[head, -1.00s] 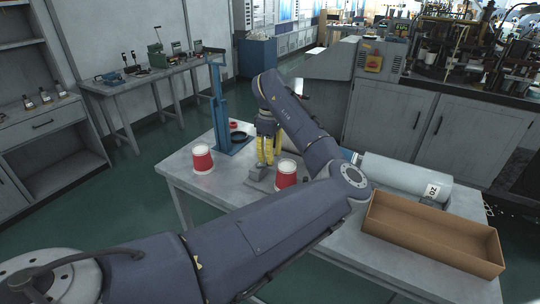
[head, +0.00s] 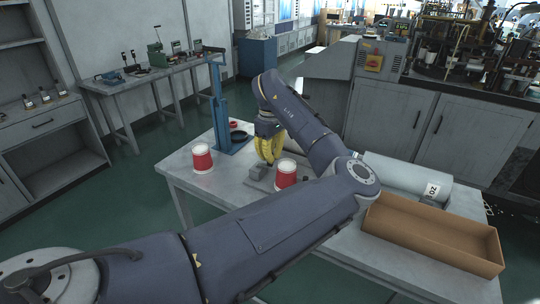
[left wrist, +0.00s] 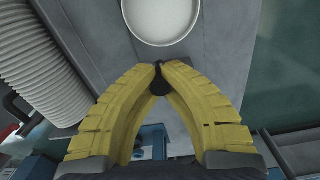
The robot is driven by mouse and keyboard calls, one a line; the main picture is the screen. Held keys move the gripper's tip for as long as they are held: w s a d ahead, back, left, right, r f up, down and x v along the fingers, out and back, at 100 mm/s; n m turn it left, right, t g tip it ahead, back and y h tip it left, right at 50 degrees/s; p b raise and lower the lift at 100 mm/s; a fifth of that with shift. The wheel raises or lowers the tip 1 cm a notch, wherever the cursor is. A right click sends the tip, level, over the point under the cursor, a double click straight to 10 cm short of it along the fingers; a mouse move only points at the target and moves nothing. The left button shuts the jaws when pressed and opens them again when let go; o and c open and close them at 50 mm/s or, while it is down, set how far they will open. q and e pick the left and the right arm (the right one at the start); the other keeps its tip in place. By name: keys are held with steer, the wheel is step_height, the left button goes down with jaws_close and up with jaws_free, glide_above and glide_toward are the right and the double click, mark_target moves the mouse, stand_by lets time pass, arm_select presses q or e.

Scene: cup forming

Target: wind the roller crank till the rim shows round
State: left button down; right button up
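My left gripper (head: 268,160) reaches down to the table beside a small grey metal device (head: 257,172), which looks like the roller. In the left wrist view, my left gripper's yellow fingertips (left wrist: 158,72) meet around a small black knob (left wrist: 158,86), likely the crank's handle. A red cup with a white rim (head: 286,173) stands just right of the device. A white round cup mouth (left wrist: 160,18) shows at the top of the left wrist view. The crank arm is hidden, and the rim's shape is too small to judge. My right gripper is out of view.
Another red-and-white cup (head: 202,158) stands at the table's left. A blue upright press (head: 219,110) is behind it. An open cardboard box (head: 435,232) and a grey cylinder (head: 405,180) fill the right side. A ribbed white cylinder (left wrist: 42,55) is beside the fingers.

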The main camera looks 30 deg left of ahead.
arm_select(q)
steer(key=shift+s+d+m, duration=0.1)
steer(key=shift+s+m, duration=0.3)
steer(key=shift+m, duration=0.7)
steer(key=shift+s+d+m, duration=0.1)
steer(key=shift+s+m, duration=0.25)
steer(key=shift+m, duration=0.75)
steer(key=shift+r, duration=0.1)
steer(key=c, duration=1.3)
jaws_free()
step_height(320, 180, up, 12)
steer(key=shift+o, duration=0.3)
